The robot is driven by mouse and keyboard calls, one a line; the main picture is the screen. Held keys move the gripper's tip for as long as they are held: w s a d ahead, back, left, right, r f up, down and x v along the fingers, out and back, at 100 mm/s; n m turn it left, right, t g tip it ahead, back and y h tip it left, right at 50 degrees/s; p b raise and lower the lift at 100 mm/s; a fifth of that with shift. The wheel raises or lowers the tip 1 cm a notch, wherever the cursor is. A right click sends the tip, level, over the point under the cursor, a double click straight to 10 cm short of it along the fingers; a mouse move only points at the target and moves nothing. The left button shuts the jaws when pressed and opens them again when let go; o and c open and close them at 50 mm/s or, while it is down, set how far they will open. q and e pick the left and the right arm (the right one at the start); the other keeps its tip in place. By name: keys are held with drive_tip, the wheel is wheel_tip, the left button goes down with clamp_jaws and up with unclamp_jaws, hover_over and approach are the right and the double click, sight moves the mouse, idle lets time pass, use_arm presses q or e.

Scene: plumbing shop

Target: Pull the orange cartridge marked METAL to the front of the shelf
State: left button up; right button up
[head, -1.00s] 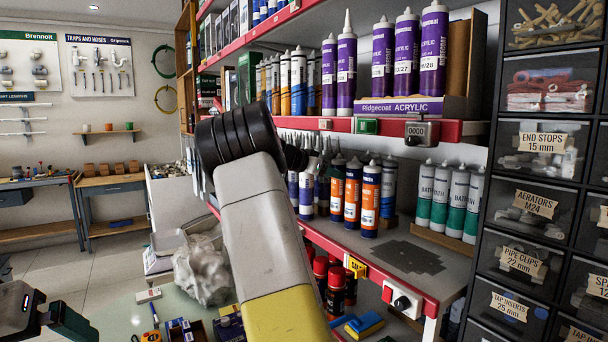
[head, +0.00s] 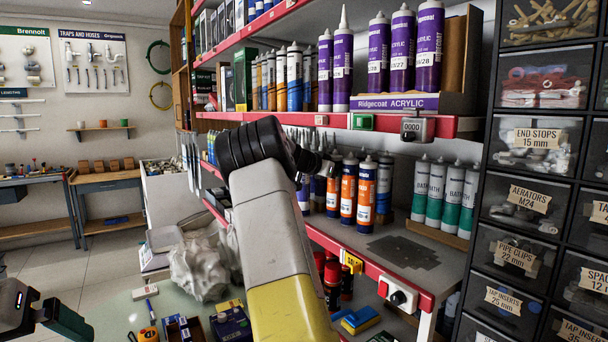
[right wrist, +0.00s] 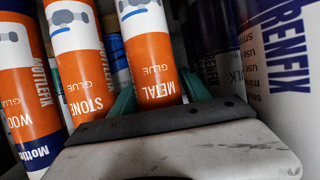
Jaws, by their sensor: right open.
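Three orange, white and blue glue cartridges stand upright on the middle shelf. In the right wrist view their lettering is upside down: the METAL cartridge (right wrist: 157,65) is rightmost, beside STONE (right wrist: 90,70) and WOOD (right wrist: 22,90). In the head view the METAL cartridge (head: 334,188) appears to be the leftmost, farthest orange one. My right gripper (right wrist: 160,94) is open, its green fingers on either side of the METAL cartridge; contact cannot be told.
Large white and purple cartridges (right wrist: 283,80) stand close on the right in the wrist view. Green BATHROOM cartridges (head: 437,195) stand to the right on the shelf (head: 345,238). The bare shelf front has a dark patch (head: 403,252). A red-edged shelf (head: 335,121) runs above.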

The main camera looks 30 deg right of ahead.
drive_tip(key=shift+d, duration=0.15)
drive_tip(key=shift+c, duration=0.4)
clamp_jaws()
